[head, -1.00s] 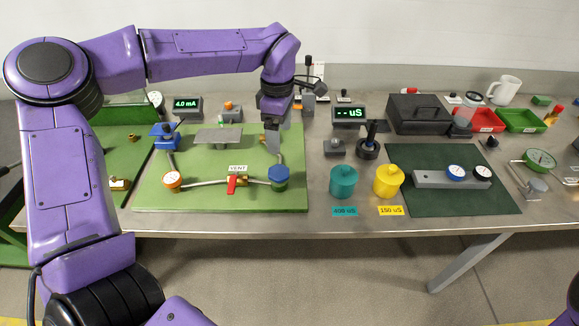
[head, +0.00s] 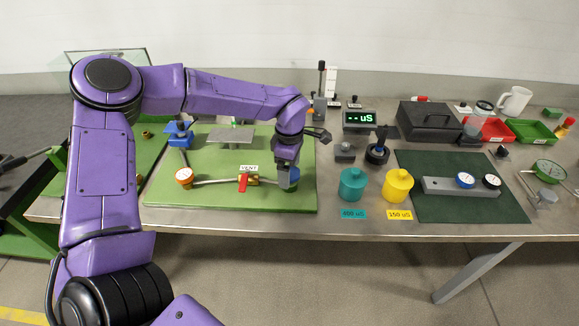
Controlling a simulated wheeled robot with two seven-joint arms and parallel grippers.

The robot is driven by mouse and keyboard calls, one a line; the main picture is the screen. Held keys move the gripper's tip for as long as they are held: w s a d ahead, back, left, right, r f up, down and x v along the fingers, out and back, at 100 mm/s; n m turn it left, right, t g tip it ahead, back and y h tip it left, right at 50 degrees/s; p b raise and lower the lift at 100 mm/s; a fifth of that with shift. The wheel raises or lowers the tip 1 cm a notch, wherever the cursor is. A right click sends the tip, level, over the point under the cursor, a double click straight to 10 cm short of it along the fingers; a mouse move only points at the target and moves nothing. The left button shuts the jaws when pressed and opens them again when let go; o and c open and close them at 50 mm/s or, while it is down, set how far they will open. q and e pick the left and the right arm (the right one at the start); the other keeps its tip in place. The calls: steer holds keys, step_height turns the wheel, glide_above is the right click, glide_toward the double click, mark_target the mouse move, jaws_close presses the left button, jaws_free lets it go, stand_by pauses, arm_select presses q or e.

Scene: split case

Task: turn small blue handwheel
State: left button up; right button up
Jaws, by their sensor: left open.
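The small blue handwheel sits at the right end of the pipe on the green board (head: 230,198). My right gripper is not in view.
A red-handled vent valve (head: 244,182) and an orange-rimmed gauge (head: 185,176) lie left along the pipe. A blue fitting (head: 179,138) and grey plate (head: 230,137) stand behind. Teal (head: 352,186) and yellow (head: 398,188) pots stand to the right.

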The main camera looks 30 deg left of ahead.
arm_select(q)
steer(key=shift+c, duration=0.3)
steer(key=c, duration=1)
steer(key=shift+r+n, duration=0.1)
steer(key=shift+n, duration=0.2)
